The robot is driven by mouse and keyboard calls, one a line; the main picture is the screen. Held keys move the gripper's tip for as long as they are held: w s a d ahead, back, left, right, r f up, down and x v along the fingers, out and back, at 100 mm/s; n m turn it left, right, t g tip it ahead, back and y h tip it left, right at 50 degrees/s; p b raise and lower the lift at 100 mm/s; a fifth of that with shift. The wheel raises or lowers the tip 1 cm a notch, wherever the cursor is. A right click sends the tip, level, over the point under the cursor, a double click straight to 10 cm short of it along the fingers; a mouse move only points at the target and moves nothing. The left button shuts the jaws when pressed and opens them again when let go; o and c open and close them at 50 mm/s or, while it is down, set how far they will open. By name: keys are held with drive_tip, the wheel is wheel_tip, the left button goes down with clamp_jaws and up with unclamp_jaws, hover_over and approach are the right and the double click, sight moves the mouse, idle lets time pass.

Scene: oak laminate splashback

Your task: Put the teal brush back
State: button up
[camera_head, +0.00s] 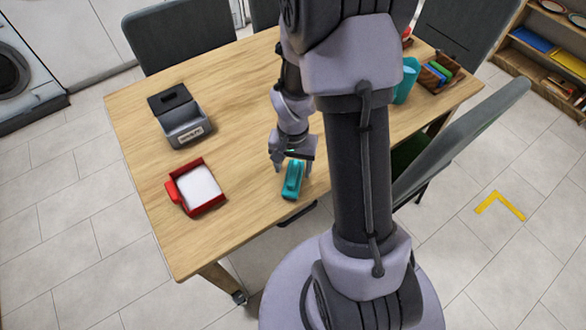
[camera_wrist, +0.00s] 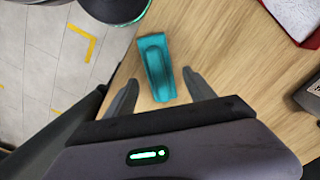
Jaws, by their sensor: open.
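The teal brush (camera_head: 293,180) lies on the wooden table near its front edge, just in front of my gripper (camera_head: 293,163). In the wrist view the brush (camera_wrist: 155,65) lies ahead of and partly between the two fingertips of my gripper (camera_wrist: 165,88). The fingers are spread, with bare table visible on the brush's right side. No finger visibly grips the brush. My column hides part of the table in the head view.
A red tray (camera_head: 171,190) with white paper and a dark grey box (camera_head: 184,138) with its lid open stand on the left. A teal cup (camera_head: 407,80) and a wooden organizer (camera_head: 427,83) stand at the back right. Chairs surround the table.

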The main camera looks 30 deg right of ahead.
wheel_tip(320, 180, up, 10)
drive_tip(key=p, duration=0.3)
wheel_tip(320, 180, up, 8)
drive_tip(key=n+t, duration=0.1)
drive_tip(key=t, duration=0.1)
hover_over(293, 171)
drive_tip(key=a, duration=0.4)
drive_tip(key=s+a+r+n+t+y, duration=0.2)
drive_tip(key=s+a+r+n+t, duration=0.1)
drive_tip(key=s+a+r, duration=0.7)
wheel_tip(293, 171, up, 3)
drive_tip(key=shift+s+a+r+t, duration=0.1)
drive_tip(key=shift+s+a+t, duration=0.3)
drive_tip(key=shift+s, duration=0.25)
drive_tip(key=shift+d+f+b, duration=0.1)
drive_tip(key=shift+f+b, duration=0.3)
drive_tip(key=shift+f, duration=0.1)
